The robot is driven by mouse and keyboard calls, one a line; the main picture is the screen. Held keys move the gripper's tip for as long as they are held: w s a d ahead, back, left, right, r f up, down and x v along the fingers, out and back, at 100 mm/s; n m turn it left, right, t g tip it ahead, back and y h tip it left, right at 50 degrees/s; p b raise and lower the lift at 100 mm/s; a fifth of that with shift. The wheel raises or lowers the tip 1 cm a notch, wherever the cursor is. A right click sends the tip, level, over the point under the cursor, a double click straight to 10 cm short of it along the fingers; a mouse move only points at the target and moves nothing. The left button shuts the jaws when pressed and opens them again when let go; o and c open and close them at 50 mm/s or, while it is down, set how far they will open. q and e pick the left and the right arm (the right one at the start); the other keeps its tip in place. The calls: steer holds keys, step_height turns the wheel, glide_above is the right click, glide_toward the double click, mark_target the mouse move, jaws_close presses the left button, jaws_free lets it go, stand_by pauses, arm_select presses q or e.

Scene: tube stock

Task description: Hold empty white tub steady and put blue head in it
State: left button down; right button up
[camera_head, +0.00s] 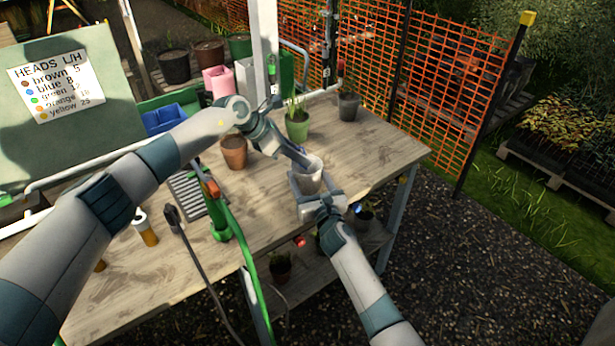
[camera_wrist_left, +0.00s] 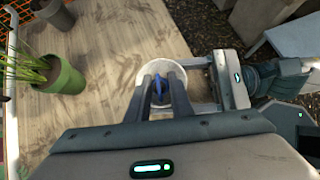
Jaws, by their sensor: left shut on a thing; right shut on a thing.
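The white tub (camera_head: 308,180) stands upright near the front right edge of the wooden bench. My right gripper (camera_head: 306,194) is shut on the tub from the front. The tub's round rim also shows in the left wrist view (camera_wrist_left: 181,72). My left gripper (camera_head: 308,163) reaches down at the tub's mouth. In the left wrist view, its two fingers are shut on the blue head (camera_wrist_left: 158,88), which is over or inside the tub opening. Its depth in the tub is hard to tell, and the fingers partly hide it.
A green pot with a plant (camera_head: 297,125), a terracotta pot (camera_head: 234,152) and a dark grey pot (camera_head: 348,105) stand on the bench (camera_head: 385,150). A blue crate (camera_head: 163,118) and a green hose fitting (camera_head: 221,230) are to the left. A sign (camera_head: 57,80) lists head colours.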

arm_select(q)
steer(key=c, duration=1.5)
jaws_free()
steer(key=v, duration=1.2)
arm_select(e)
steer(key=o, duration=1.1)
steer(key=shift+o, duration=0.2)
steer(key=shift+s, duration=0.1)
